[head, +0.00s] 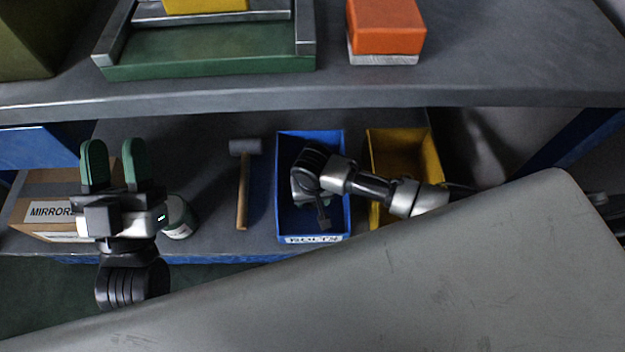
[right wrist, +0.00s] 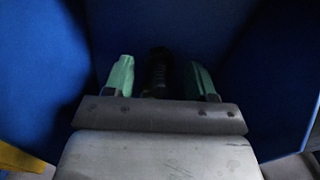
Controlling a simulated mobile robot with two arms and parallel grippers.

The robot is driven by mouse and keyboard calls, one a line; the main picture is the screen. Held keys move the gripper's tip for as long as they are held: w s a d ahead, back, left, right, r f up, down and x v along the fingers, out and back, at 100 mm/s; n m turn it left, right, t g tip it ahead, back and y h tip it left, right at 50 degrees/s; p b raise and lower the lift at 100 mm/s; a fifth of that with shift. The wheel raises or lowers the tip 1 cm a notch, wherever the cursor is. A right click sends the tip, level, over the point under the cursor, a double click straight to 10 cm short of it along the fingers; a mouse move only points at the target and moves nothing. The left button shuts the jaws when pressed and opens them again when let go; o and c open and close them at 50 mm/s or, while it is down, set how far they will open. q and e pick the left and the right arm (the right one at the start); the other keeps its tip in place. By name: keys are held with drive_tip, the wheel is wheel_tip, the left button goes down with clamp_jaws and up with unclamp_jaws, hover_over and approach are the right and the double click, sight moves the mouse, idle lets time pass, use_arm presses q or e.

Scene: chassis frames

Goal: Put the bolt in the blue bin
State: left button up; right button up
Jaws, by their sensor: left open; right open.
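The blue bin (head: 337,140), labelled BOLTS, stands on the lower shelf in the head view. My right arm reaches into it from the right, and its fingers are hidden there. In the right wrist view my right gripper (right wrist: 161,76) has its green fingers apart, inside the bin's blue walls (right wrist: 240,60). A dark, ridged thing that looks like the bolt (right wrist: 157,68) lies between the fingers, with no clear contact on either; its lower end is hidden behind the gripper. My left gripper (head: 113,160) is open and empty, in front of the lower shelf at the left.
A yellow bin (head: 405,140) stands right of the blue bin. A mallet (head: 243,185) lies left of it. A box labelled MIRROR (head: 35,190) and a can (head: 178,218) are near my left gripper. The upper shelf (head: 450,85) overhangs behind; a grey panel (head: 450,270) fills the front.

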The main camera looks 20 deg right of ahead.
wheel_tip(320, 180, up, 5)
drive_tip(key=shift+r+p, duration=0.1)
drive_tip(key=shift+p, duration=1)
wheel_tip(320, 180, up, 5)
drive_tip(key=shift+f+p, duration=0.1)
drive_tip(key=shift+p, duration=0.95)
drive_tip(key=shift+s+a+r, duration=0.1)
drive_tip(key=shift+a+r, duration=0.15)
drive_tip(key=s+a+r+n+t+y, duration=0.35)
drive_tip(key=r+t+y, duration=0.2)
drive_tip(key=r, duration=0.25)
use_arm(q)
wheel_tip(320, 180, down, 14)
drive_tip(key=a+g+y, duration=0.2)
drive_tip(key=g+y, duration=0.2)
drive_tip(key=g, duration=0.8)
drive_tip(key=shift+s+a+r+n+g, duration=0.25)
drive_tip(key=shift+n+g, duration=0.05)
drive_tip(key=shift+g, duration=0.1)
use_arm(e)
drive_tip(key=s+d+r+t+h, duration=0.2)
drive_tip(key=d+r+t, duration=0.4)
drive_tip(key=d+r, duration=0.3)
drive_tip(key=shift+n+h, duration=0.35)
drive_tip(key=shift+h, duration=0.2)
use_arm(q)
drive_tip(key=shift+r, duration=0.1)
use_arm(e)
drive_tip(key=shift+f+t, duration=0.1)
drive_tip(key=shift+t, duration=0.15)
